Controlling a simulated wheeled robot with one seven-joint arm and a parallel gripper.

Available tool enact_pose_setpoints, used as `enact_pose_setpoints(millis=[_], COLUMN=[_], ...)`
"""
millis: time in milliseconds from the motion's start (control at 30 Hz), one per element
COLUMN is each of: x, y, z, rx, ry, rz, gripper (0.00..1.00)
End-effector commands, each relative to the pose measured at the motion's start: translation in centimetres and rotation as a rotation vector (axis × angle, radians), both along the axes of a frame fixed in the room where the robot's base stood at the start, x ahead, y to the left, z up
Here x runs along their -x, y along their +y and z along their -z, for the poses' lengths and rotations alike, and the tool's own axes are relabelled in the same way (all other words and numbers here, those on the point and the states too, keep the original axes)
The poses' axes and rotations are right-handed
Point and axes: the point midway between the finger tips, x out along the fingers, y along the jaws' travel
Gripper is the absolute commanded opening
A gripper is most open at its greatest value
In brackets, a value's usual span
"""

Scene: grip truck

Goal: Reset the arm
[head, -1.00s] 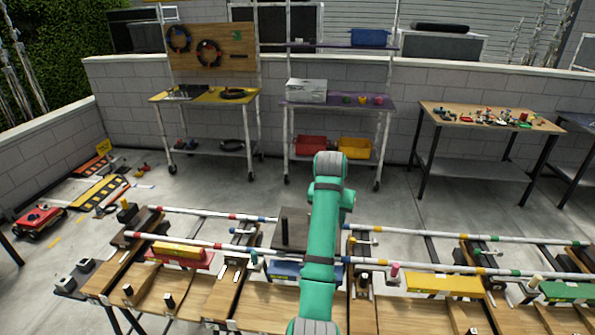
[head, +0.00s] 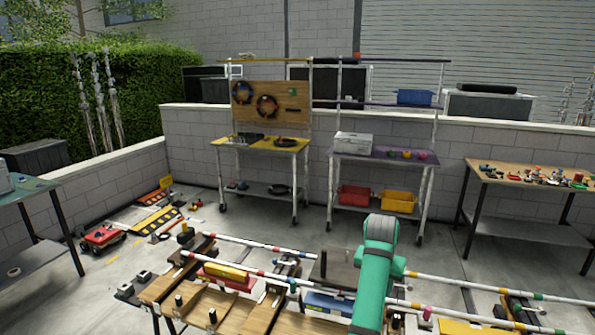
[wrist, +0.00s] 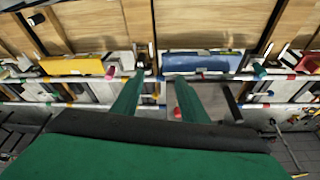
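My green arm (head: 372,285) rises from the bottom of the head view in front of the long wooden workbench. Its gripper cannot be made out there. In the wrist view my gripper (wrist: 157,95) shows two green fingers spread apart with nothing between them. The fingers point toward the striped rails (wrist: 210,77) and wooden trays of the bench. A blue block (wrist: 205,62) and a yellow block (wrist: 72,65) lie beyond the fingertips. I cannot tell how far the fingers are from the bench.
The wooden bench (head: 228,305) with striped rails runs across the front. Behind it stand a yellow-topped cart (head: 265,147), a purple-topped cart (head: 372,155) and a wooden table (head: 520,180) of small parts. A red toy vehicle (head: 103,238) is on the floor at left.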

Motion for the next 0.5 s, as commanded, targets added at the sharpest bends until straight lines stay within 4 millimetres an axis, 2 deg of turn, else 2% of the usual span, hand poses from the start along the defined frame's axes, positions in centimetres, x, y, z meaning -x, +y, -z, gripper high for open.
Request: enact_pose_setpoints(millis=[67,267,500], x=[0.0,0.1,0.6], y=[0.1,0.4,1.1], z=[0.4,3.3,7.6], rx=[0.001,0.017,0.041], ry=[0.000,-0.021,-0.051], rz=[-0.002,-0.016,-0.036], gripper=[0.40,0.40,0.40])
